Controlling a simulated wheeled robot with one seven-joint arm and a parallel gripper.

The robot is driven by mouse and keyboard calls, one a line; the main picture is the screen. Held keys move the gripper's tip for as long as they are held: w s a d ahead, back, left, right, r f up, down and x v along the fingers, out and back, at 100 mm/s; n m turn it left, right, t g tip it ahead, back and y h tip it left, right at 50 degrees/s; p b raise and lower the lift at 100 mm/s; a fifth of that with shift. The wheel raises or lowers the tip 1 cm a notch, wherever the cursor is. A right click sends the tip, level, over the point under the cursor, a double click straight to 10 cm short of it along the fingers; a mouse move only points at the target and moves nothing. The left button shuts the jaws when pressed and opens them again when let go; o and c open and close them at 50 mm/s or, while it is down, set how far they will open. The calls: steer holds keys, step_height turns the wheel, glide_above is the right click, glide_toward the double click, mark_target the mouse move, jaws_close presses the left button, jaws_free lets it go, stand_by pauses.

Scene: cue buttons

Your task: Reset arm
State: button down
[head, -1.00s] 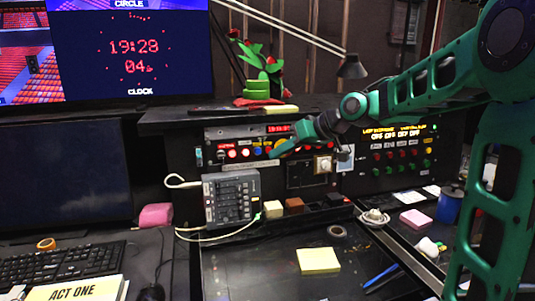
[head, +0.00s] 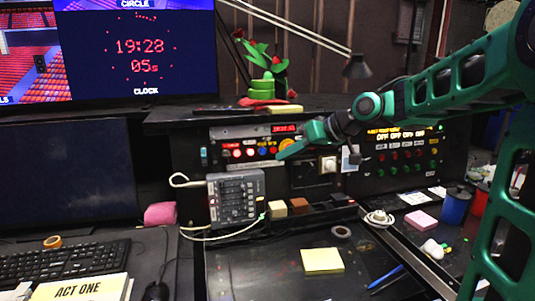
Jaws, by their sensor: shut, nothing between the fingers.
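My green arm reaches in from the right edge of the head view. My gripper (head: 290,149) is shut and empty, held in front of the left cue panel near its row of coloured buttons (head: 262,150). The fingers overlap the right end of that row in the picture, and I cannot tell whether they touch the panel. Red, blue and yellow-orange buttons show to the left of the fingertips. The right panel (head: 400,160) has rows of red and green buttons under a lit display, partly behind my arm.
A grey mixer box (head: 236,197) with cables stands below the left panel. A lamp (head: 357,67) stands behind. The desk's middle is mostly clear.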

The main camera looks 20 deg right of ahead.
steer(key=s+d+f+m+g+h, duration=0.2)
steer(key=s+d+f, duration=0.3)
steer(key=s, duration=0.7)
steer(key=s+d+f+m+g+h, duration=0.2)
steer(key=s+d+f+m, duration=0.3)
steer(key=s, duration=0.8)
steer(key=s+d+f+m+g+h, duration=0.3)
steer(key=s+d+f, duration=0.3)
steer(key=s, duration=0.6)
steer(key=shift+s+d+f+m+g, duration=0.15)
steer(key=shift+s+f+m+g, duration=0.15)
steer(key=shift+f+g, duration=0.5)
steer(key=shift+w, duration=0.2)
steer(key=shift+w+f, duration=0.25)
steer(key=shift+w, duration=0.35)
steer(key=shift+s, duration=0.1)
